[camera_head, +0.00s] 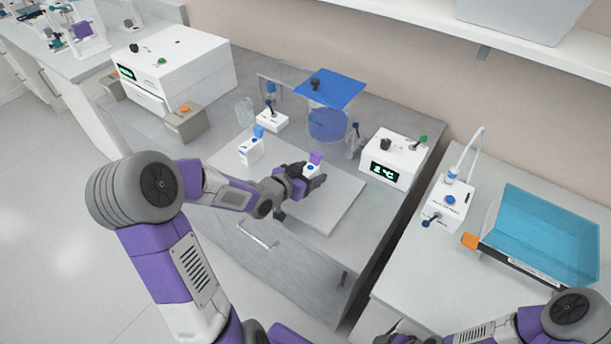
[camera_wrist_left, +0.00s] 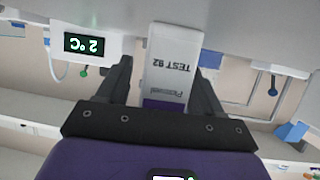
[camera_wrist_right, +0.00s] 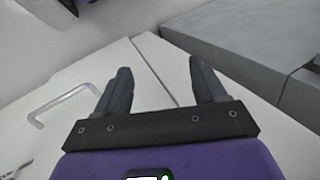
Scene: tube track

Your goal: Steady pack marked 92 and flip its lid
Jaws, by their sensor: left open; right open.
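The pack marked 92 (camera_wrist_left: 168,65) is a white box with "TEST 92" printed on it, upside down in the left wrist view, and a purple band at its near end. In the head view its purple top (camera_head: 316,157) shows just beyond my left gripper (camera_head: 312,178), which hides most of the pack. In the left wrist view my left gripper (camera_wrist_left: 163,88) is open, with its fingers on either side of the pack. Whether they touch it is unclear. In the right wrist view my right gripper (camera_wrist_right: 158,88) is open and empty, over cabinet fronts.
Another white pack with a blue top (camera_head: 251,150) stands left on the pale board (camera_head: 335,215). A blue-lidded container (camera_head: 328,122), a white device with a green display (camera_head: 393,158) and a beaker (camera_head: 244,110) stand around it. A blue bin (camera_head: 545,235) is at right.

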